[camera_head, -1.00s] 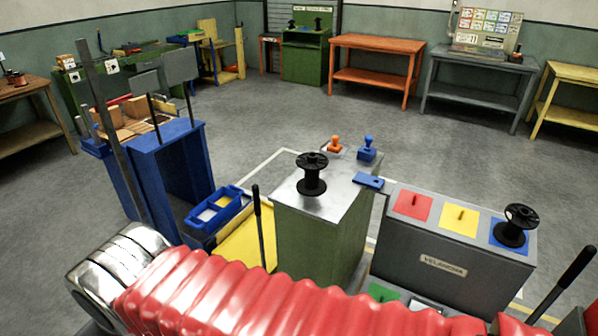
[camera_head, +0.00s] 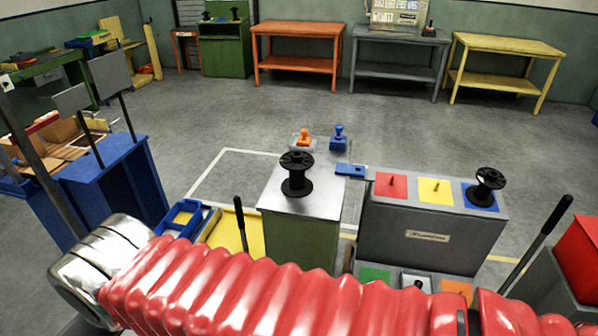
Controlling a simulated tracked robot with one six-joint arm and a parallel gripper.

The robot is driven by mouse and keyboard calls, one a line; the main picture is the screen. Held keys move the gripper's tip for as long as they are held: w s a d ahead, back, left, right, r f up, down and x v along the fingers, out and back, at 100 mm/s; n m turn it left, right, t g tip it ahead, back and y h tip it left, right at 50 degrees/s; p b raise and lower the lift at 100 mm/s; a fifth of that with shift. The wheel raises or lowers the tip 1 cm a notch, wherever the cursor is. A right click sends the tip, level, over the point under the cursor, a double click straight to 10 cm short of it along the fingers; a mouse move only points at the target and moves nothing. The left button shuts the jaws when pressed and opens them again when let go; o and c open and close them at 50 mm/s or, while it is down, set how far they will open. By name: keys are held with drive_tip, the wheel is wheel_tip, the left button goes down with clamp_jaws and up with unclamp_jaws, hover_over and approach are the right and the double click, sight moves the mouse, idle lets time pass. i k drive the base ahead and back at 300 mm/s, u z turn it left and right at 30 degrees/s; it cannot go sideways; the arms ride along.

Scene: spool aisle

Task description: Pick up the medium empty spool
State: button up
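A black empty spool (camera_head: 297,175) stands upright on the metal top of a green cabinet (camera_head: 272,201) in the middle of the view. A second black spool (camera_head: 485,187) stands on the blue square of a grey stand at the right and looks a little smaller. Two more dark spools sit far off on a green bench at the back. I cannot tell for sure which spool is the medium one. My arm in its red ribbed sleeve crosses the bottom of the view. My gripper is not visible.
The grey stand (camera_head: 420,240) has red, yellow and blue squares with pegs. An orange stamp (camera_head: 303,138), a blue stamp (camera_head: 339,138) and a blue block (camera_head: 350,170) lie behind the cabinet. Blue racks (camera_head: 118,175) stand left. Open floor lies beyond, before several workbenches.

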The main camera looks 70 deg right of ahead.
sight(297, 186)
drive_tip(key=z, duration=0.35)
drive_tip(key=i, duration=0.55)
drive_tip(key=z, duration=0.95)
drive_tip(key=i, duration=0.75)
drive_tip(key=z, duration=0.45)
